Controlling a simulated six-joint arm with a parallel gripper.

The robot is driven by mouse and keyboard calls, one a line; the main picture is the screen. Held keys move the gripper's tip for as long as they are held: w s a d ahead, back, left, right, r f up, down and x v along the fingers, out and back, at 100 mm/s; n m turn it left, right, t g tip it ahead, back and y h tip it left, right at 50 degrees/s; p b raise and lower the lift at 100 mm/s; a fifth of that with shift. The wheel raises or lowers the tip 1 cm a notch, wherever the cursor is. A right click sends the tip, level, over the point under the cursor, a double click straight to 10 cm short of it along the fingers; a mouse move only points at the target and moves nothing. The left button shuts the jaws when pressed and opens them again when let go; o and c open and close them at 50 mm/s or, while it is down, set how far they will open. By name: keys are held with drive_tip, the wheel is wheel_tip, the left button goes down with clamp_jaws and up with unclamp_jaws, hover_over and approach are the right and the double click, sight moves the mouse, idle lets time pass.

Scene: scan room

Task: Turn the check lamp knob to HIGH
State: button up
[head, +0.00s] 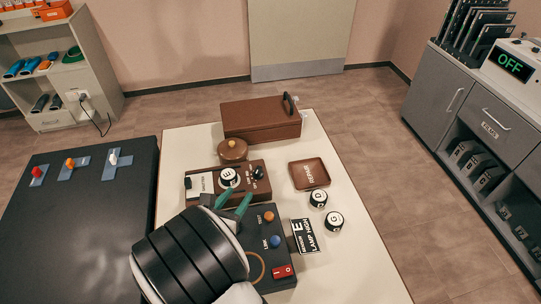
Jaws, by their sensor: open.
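A brown control box (205,178) sits on the white table, with a white label on its left. A black knob (258,172) is on its right side, with small markings too fine to read; I cannot tell its setting. A black and white piece lettered E (228,176) is on the middle of the box. My gripper (238,196) has green fingers, open and apart, just in front of the box's near edge. They appear empty and hide part of that edge. A black and white card (304,236) reads "E" and "LAMP HIGH".
A dark panel (262,228) with orange and blue buttons and a red switch (283,271) lies under and right of my arm. A brown tray (309,174), two lettered pieces (318,198) (334,220), a round brown lidded pot (232,149) and a brown case (260,118) surround the box.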

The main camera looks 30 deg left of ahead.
sight(258, 171)
drive_tip(key=x, duration=1.4)
drive_tip(key=shift+d, duration=0.15)
drive_tip(key=shift+c, duration=0.3)
clamp_jaws()
